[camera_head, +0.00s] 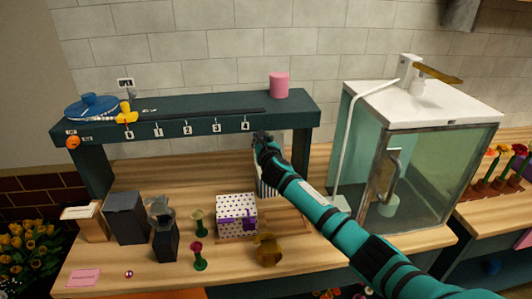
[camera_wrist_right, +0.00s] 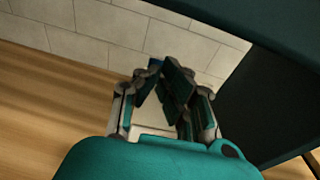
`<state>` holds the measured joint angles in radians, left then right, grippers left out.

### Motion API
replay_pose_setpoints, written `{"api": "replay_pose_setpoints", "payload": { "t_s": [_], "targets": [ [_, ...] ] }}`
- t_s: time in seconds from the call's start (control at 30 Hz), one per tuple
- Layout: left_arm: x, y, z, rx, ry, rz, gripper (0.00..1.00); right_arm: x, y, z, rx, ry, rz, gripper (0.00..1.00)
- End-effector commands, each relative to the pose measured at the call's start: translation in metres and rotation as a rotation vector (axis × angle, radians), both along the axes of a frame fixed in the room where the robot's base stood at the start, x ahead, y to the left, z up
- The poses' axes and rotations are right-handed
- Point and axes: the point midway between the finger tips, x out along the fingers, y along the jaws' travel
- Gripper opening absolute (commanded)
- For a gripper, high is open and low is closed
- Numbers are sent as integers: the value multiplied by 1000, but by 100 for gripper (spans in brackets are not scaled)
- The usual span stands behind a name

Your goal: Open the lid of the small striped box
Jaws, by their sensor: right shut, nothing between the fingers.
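The small striped box (camera_head: 263,187) stands on the wooden worktop behind the polka-dot box. In the head view my right gripper and forearm cover most of it, so I cannot tell how its lid sits. My right gripper (camera_head: 262,137) is shut and empty, above and just behind the visible striped side, near the front edge of the dark shelf. The closed fingers also show in the right wrist view (camera_wrist_right: 165,92). A pale flat surface (camera_wrist_right: 155,132) shows below them there; I cannot tell whether it belongs to the box. My left gripper is not in view.
The dark shelf (camera_head: 190,117) spans the back close to my right gripper. A polka-dot box with purple ribbon (camera_head: 236,207) and a brown-gold object (camera_head: 268,251) stand in front. A glass cabinet (camera_head: 430,165) stands right. Flowers and dark containers (camera_head: 125,218) stand left.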

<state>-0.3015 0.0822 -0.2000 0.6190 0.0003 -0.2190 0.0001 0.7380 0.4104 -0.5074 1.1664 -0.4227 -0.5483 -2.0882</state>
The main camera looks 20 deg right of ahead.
Motion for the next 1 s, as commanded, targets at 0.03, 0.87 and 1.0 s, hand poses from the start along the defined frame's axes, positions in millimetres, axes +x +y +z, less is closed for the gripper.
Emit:
{"api": "replay_pose_setpoints", "payload": {
  "t_s": [0.03, 0.87, 1.0],
  "targets": [
    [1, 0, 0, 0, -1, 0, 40, -6, 1, 0, -2, -1, 1, 0],
    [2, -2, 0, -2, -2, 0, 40, -108, 21, 14, 1, 1, 0, 0],
    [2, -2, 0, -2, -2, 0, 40, -108, 21, 14, 1, 1, 0, 0]
  ]
}}
